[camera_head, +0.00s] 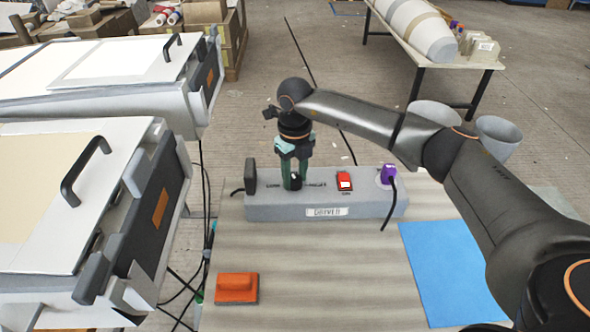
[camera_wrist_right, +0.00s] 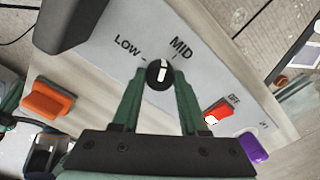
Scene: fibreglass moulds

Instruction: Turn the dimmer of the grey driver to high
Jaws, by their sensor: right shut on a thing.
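The grey driver (camera_head: 270,212), a long box labelled "DRIVER", lies across the table. My right gripper (camera_head: 294,184) points down at its top, shut on the dimmer, a small round black knob (camera_wrist_right: 160,74) with a white pointer line. In the wrist view the knob sits between the green fingertips (camera_wrist_right: 160,84). The pointer lies between the LOW and MID marks. The HIGH mark does not show clearly in the wrist view. A red switch (camera_head: 344,181), marked OFF in the wrist view, sits right of the knob. My left gripper is not in view.
A purple plug (camera_head: 388,174) with a black cable is at the driver's right end; a black block (camera_head: 251,176) is at its left end. An orange block (camera_head: 236,288) and a blue sheet (camera_head: 452,272) lie on the table. White-topped cases (camera_head: 60,200) stand at left.

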